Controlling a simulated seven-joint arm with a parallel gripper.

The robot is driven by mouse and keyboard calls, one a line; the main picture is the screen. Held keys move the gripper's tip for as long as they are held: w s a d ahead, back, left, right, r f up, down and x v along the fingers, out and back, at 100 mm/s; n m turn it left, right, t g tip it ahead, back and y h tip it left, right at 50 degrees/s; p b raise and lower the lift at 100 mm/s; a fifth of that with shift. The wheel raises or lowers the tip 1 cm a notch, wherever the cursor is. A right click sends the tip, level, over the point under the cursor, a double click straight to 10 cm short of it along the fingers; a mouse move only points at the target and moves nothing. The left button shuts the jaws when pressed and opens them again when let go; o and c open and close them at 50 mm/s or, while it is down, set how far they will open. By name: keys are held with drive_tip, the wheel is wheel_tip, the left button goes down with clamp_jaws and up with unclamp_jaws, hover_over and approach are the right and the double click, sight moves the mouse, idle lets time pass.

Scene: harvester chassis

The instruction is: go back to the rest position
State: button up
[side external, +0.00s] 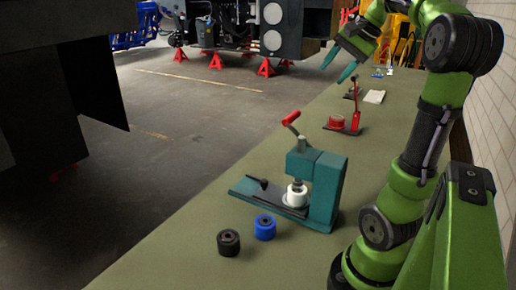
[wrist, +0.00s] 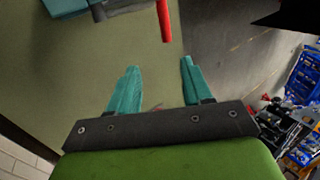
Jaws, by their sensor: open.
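My gripper (side external: 339,65) is raised above the far part of the bench in the side external view. Its two teal fingers are apart with nothing between them. In the wrist view my gripper (wrist: 160,80) is also open and empty over the green bench top. A teal press (side external: 325,185) with a red-tipped lever (side external: 291,118) stands on the bench, well nearer the side camera than my gripper. A white roller (side external: 297,194) sits in the press.
The green bench (side external: 190,240) also holds a black roller (side external: 228,242), a blue roller (side external: 265,227) and a red fixture (side external: 344,122). A pale flat item (side external: 374,97) lies farther back. A brick wall (side external: 497,80) borders the right side. The bench's front left is clear.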

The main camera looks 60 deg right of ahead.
drive_tip(key=w+a+f+n, duration=0.3)
drive_tip(key=a+f, duration=0.1)
drive_tip(key=a, duration=0.2)
drive_tip(key=w+a+f+n, duration=0.2)
drive_tip(key=a+f+n, duration=0.15)
drive_tip(key=a, duration=0.35)
drive_tip(key=s+a+f+n+y, duration=0.1)
drive_tip(key=a+f+n, duration=0.1)
drive_tip(key=a, duration=0.7)
drive_tip(key=s+a+f+n+t+y, duration=0.1)
drive_tip(key=a+f+n, duration=0.2)
drive_tip(key=a, duration=0.6)
drive_tip(key=shift+s+a+f+n, duration=0.15)
drive_tip(key=shift+s+f+n, duration=0.2)
drive_tip(key=shift+n, duration=0.9)
